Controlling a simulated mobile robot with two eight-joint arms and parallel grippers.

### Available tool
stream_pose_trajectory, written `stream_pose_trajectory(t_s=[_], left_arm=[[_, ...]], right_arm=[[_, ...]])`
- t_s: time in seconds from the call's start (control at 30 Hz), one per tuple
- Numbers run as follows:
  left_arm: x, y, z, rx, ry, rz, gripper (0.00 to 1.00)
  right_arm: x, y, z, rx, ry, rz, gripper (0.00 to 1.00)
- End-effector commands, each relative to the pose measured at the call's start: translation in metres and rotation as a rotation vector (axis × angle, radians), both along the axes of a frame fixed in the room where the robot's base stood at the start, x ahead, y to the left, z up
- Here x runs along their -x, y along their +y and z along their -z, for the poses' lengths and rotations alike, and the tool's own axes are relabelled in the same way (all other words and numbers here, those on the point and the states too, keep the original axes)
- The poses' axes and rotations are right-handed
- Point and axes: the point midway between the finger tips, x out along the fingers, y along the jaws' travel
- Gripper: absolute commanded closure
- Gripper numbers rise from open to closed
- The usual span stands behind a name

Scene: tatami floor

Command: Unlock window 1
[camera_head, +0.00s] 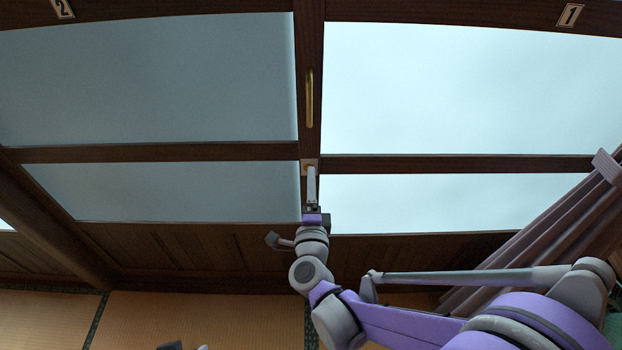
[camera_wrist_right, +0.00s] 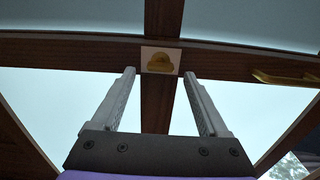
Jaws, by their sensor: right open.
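Window 1 (camera_head: 470,90) is the bright pane at the right of the head view, under a "1" label (camera_head: 571,14). A yellow, rounded lock knob (camera_wrist_right: 159,62) on a pale square plate sits on the dark window frame. My right gripper (camera_head: 311,171) is raised in front of the middle post. In the wrist view its two fingers (camera_wrist_right: 159,74) are apart and empty, with the knob between and beyond their tips. In the head view the gripper hides most of the lock. Small grey parts, probably my left gripper (camera_head: 186,346), show at the bottom edge; their opening is unclear.
A brass handle (camera_head: 310,98) is on the post above the lock. Window 2 (camera_head: 150,80) is at left, under its "2" label (camera_head: 62,8). A gathered curtain (camera_head: 560,235) hangs at right. Wooden panels (camera_head: 190,250) and tatami (camera_head: 240,315) lie below.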

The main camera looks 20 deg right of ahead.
Motion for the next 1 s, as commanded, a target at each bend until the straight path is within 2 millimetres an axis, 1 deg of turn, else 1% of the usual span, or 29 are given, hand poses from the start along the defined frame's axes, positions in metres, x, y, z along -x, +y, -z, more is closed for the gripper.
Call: stream_pose_trajectory(t_s=[0.03, 0.2, 0.3, 0.4, 0.6, 1.0], left_arm=[[0.0, 0.0, -0.002, 0.0, -0.001, 0.0, 0.53], [0.001, 0.0, -0.005, 0.0, -0.002, 0.0, 0.53], [0.001, 0.0, -0.006, 0.0, -0.002, 0.0, 0.53], [0.001, 0.0, -0.007, 0.0, -0.002, 0.0, 0.53], [0.001, 0.0, -0.007, 0.0, -0.002, 0.0, 0.53], [0.001, 0.0, -0.007, 0.0, -0.002, 0.0, 0.53]], right_arm=[[0.012, 0.004, -0.001, -0.002, -0.001, -0.002, 0.22], [0.045, 0.014, -0.001, -0.002, -0.001, -0.004, 0.22], [0.061, 0.018, -0.001, -0.002, -0.001, -0.003, 0.22], [0.072, 0.021, 0.0, -0.001, 0.0, -0.003, 0.22], [0.079, 0.023, 0.0, -0.001, 0.0, 0.0, 0.22], [0.079, 0.022, 0.0, -0.001, 0.0, 0.0, 0.22]])
